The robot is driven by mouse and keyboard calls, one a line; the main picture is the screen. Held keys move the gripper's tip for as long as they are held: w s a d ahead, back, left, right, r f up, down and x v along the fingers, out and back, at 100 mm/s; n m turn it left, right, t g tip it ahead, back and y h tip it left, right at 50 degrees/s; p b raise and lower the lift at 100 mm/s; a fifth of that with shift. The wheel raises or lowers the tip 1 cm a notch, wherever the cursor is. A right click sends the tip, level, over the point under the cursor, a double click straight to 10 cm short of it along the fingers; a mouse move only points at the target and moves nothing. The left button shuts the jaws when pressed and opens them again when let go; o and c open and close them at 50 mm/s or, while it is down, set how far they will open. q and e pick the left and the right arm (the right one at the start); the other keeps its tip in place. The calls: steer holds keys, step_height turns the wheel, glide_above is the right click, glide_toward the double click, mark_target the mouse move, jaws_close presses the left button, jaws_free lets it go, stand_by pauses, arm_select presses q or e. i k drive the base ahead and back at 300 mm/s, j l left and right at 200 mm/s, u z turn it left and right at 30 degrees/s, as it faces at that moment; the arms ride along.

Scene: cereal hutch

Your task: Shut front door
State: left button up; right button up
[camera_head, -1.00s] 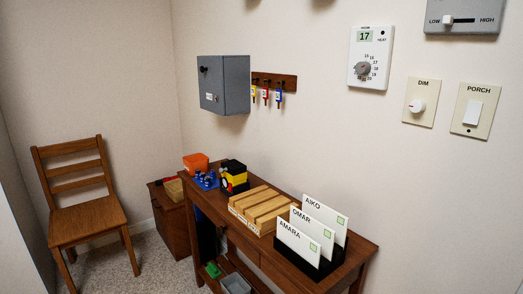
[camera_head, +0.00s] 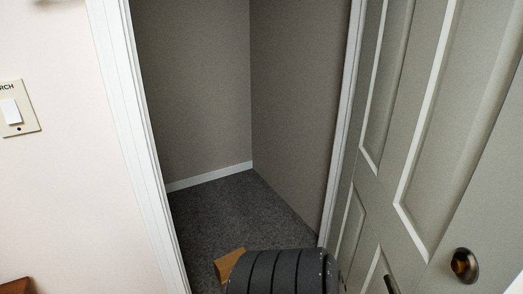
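The grey panelled front door (camera_head: 420,130) stands open on the right side of the view, swung away from its white frame. A dark round knob (camera_head: 464,265) with a brass-coloured rim sits on the door near the lower right. The open doorway shows dark grey floor (camera_head: 225,215) and grey walls beyond. A dark ribbed arm part of mine covers the bottom of the doorway. Neither of my grippers can be made out.
The white door frame (camera_head: 134,130) runs down the left of the opening. A brown box-like thing (camera_head: 229,264) shows at the threshold, partly hidden. The porch switch (camera_head: 15,110) is on the wall at left. A wooden table corner (camera_head: 15,286) shows at the lower left.

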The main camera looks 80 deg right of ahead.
mark_target(430, 198)
steer(key=k+z, duration=0.1)
steer(key=z, duration=0.3)
steer(key=k+z, duration=0.1)
steer(key=z, duration=0.3)
steer(key=k+l+z, duration=0.1)
steer(key=z, duration=0.3)
steer(key=k+l+z, duration=0.1)
steer(key=z, duration=0.3)
steer(key=k+l+z, duration=0.1)
steer(key=l, duration=0.2)
steer(key=k+l+z, duration=0.1)
steer(key=l, duration=0.25)
steer(key=k+l+z, duration=0.15)
steer(key=l, duration=0.2)
steer(key=k+l+z, duration=0.1)
steer(key=l, duration=0.25)
steer(key=k+l+z, duration=0.1)
steer(key=l, duration=0.3)
steer(key=k, duration=0.05)
